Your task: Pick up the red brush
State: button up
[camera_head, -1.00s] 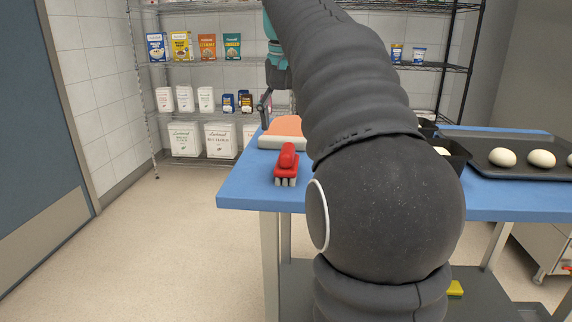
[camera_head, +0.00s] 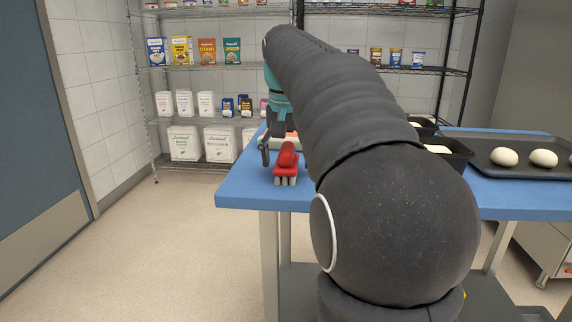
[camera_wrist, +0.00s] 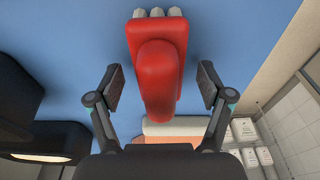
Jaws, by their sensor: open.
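The red brush (camera_head: 287,163) lies on the blue table (camera_head: 242,190) near its left front corner, with pale bristles at its near end. In the wrist view the brush (camera_wrist: 158,70) stands in the middle of the picture, its handle pointing toward my gripper. My gripper (camera_wrist: 158,88) is open, with one finger on each side of the red handle and a gap to it on both sides. In the head view my gripper (camera_head: 277,148) is just behind and above the brush, partly hidden by my arm.
A black tray with dough balls (camera_head: 470,166) lies on the table's right side, beside dark pans (camera_head: 452,158). A pale and orange item (camera_wrist: 170,129) lies beyond the brush. Wire shelves with packages (camera_head: 200,70) stand behind. The table's left edge is close to the brush.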

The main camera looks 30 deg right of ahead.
aim_at(287, 145)
jog(key=c, duration=1.4)
jog(key=shift+r, duration=0.1)
jog(key=shift+c, duration=0.2)
jog(key=shift+r, duration=0.55)
notch_tip(287, 145, up, 3)
jog(key=shift+f+p, duration=0.1)
jog(key=shift+p, duration=0.5)
jog(key=s+d+r, duration=0.7)
jog(key=s+d, duration=0.1)
jog(key=shift+s+p, duration=0.25)
jog(key=shift+p, duration=0.15)
